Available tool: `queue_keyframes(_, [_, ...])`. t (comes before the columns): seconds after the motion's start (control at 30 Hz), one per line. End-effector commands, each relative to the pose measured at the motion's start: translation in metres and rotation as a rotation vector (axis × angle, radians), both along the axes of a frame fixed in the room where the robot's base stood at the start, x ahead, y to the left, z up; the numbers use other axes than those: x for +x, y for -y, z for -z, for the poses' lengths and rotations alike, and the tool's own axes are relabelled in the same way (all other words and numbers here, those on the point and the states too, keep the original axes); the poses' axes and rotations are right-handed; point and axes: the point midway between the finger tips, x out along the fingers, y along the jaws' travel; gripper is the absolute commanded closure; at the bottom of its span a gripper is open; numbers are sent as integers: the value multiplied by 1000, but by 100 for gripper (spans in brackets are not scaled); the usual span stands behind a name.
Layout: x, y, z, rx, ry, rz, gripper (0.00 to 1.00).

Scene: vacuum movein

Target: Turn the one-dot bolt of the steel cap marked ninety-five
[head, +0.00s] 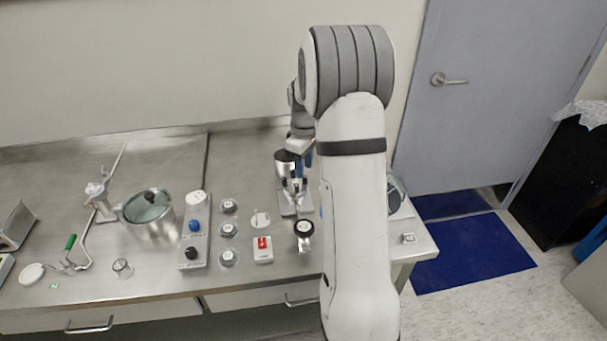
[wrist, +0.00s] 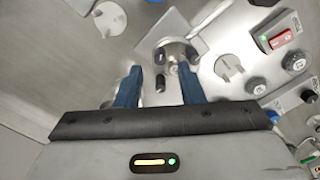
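My gripper (wrist: 163,78) is open, its two blue fingers apart and pointing down at a round steel fitting (wrist: 177,52) with several black knob-like parts. One black part (wrist: 161,85) shows between the fingers; no contact is clear. In the head view my gripper (head: 296,182) is low over the bench, partly hidden by my arm, near a square steel plate (head: 289,208). No "ninety-five" mark or single-dot bolt is readable, so I cannot tell whether this fitting is the marked cap.
A white disc with a handle (head: 260,219), a red switch box (head: 263,250) and several round dark-topped dials (head: 228,229) stand left of my arm. A steel pot (head: 150,214) is farther left.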

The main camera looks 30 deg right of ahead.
Motion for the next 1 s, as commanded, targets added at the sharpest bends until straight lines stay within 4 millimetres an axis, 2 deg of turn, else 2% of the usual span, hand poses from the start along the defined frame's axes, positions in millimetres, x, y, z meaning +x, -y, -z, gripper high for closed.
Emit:
queue_keyframes(0.1, [0, 0, -20, -1, 2, 0, 65])
queue_keyframes(0.3, [0, 1, -39, -1, 1, 0, 65])
queue_keyframes(0.57, [0, 1, -41, 0, -2, 1, 65])
queue_keyframes(0.7, [-2, -2, -44, -1, 2, 7, 75])
queue_keyframes(0.87, [-23, -25, -66, -9, 30, 58, 78])
queue_keyframes(1.0, [-63, -62, -95, -12, 75, 153, 78])
